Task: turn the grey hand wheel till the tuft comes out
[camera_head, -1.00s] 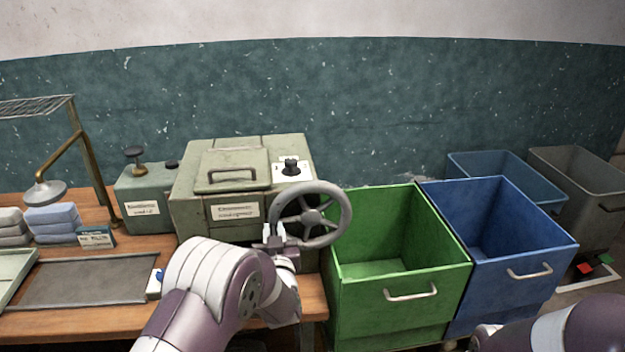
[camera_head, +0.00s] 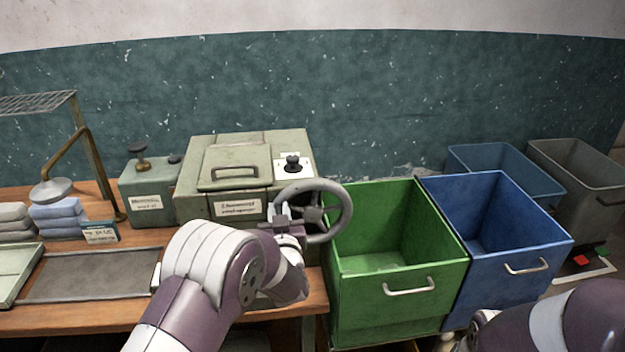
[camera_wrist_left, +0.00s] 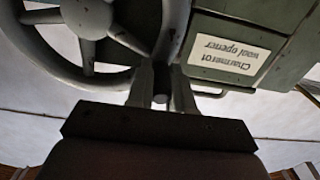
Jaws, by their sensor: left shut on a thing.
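The grey hand wheel (camera_head: 340,205) is on the right side of the green-grey wool opener (camera_head: 238,200), a metal box with a lid, a handle and a label. My left gripper (camera_head: 281,214) is at the wheel's left side and is shut on its rim. In the left wrist view the wheel (camera_wrist_left: 100,72) fills the upper left, and the gripper's fingers (camera_wrist_left: 162,92) are around the rim, beside the label. No tuft shows in either view. My right gripper is out of view; only part of my right arm shows at the lower right.
An open green bin (camera_head: 400,310) stands right of the wheel, with a blue bin (camera_head: 510,262) beside it. A small green tank (camera_head: 147,192), folded cloths (camera_head: 58,220) and a dark flat tray (camera_head: 88,276) are on the wooden bench to the left.

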